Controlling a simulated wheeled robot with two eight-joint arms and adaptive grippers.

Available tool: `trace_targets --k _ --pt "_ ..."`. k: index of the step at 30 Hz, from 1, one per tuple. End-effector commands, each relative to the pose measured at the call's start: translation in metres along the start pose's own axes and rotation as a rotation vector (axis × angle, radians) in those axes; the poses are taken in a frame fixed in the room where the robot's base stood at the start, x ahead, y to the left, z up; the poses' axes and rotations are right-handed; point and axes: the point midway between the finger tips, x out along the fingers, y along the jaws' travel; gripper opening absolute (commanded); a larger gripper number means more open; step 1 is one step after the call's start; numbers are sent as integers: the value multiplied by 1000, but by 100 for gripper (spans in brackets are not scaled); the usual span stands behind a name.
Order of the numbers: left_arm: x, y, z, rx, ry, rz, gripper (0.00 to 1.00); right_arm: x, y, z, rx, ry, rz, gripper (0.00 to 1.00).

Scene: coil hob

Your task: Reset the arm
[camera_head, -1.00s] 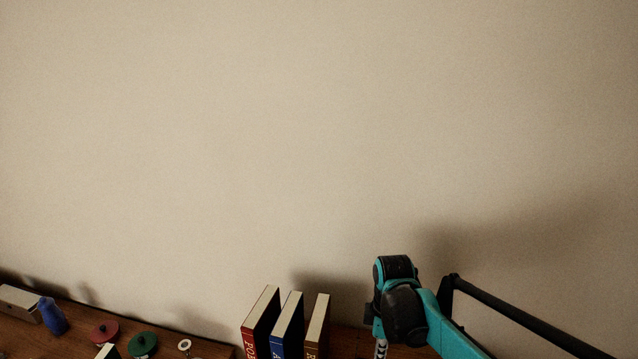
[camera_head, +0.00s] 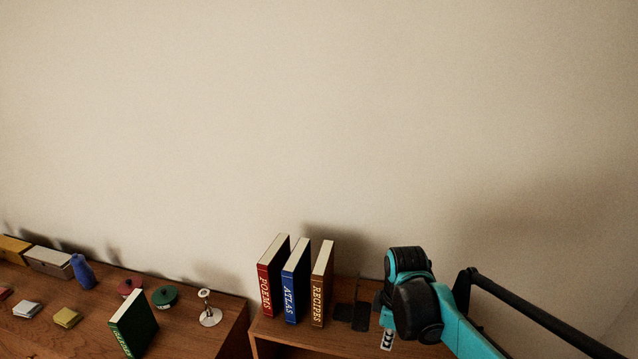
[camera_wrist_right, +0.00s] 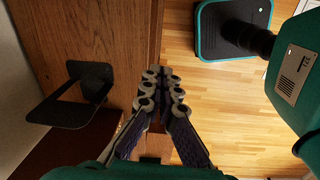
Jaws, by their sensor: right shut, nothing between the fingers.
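My right arm comes in from the lower right of the head view. Its gripper (camera_head: 387,339) hangs down at the right of the upright books, partly hidden by its own dark wrist. In the right wrist view the right gripper (camera_wrist_right: 161,76) is shut, with its fingers together and nothing between them. It is over the wooden edge, beside a black metal bookend (camera_wrist_right: 84,92). My left gripper does not show.
Red POEMS (camera_head: 265,283), blue ATLAS (camera_head: 290,288) and brown RECIPES (camera_head: 317,293) books stand left of the bookend (camera_head: 353,313). A green book (camera_head: 133,325), a candle holder (camera_head: 209,312) and a blue vase (camera_head: 83,271) stand farther left. Wooden floor (camera_wrist_right: 235,110) lies beyond the edge.

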Motion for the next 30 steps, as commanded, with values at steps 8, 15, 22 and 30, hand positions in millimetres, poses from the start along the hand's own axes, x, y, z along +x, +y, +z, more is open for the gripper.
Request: trace_targets --k 8,15,22,30 --pt "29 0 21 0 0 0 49 19 -24 14 208 47 85 0" --pt "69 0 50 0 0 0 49 53 -58 35 520 150 198 0" --pt "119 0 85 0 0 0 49 113 -102 59 937 348 307 0" --pt "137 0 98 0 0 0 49 142 -119 69 1161 484 339 0"
